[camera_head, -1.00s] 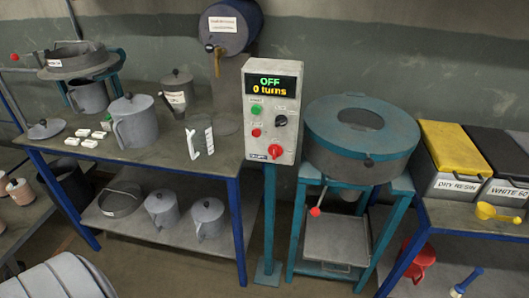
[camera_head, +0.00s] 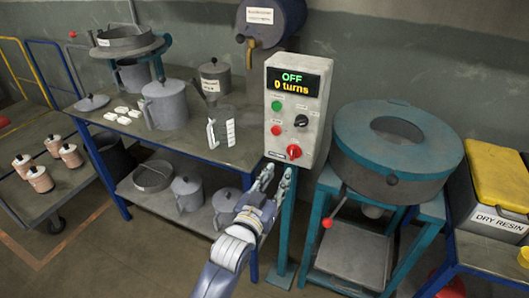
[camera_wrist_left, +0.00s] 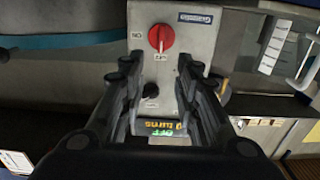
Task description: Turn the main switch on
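The grey control box (camera_head: 297,110) stands on a teal post, its display reading "OFF" and "0 turns". The main switch, a red rotary knob (camera_head: 293,151), sits low on its front face. In the left wrist view, which shows the box upside down, the red knob (camera_wrist_left: 161,38) has a pale pointer line directed at the OFF label; an ON label is beside it. My left gripper (camera_head: 278,178) is open and empty, just below and in front of the box. In the left wrist view its fingers (camera_wrist_left: 158,78) are spread, with the knob beyond them, untouched. My right gripper is not in view.
The box also carries a green button (camera_head: 276,106), a red button (camera_head: 277,130) and a black knob (camera_head: 301,120). A teal round machine (camera_head: 365,145) stands close on the right. A table (camera_head: 180,145) with jugs is on the left. A yellow-lidded bin (camera_head: 497,175) is far right.

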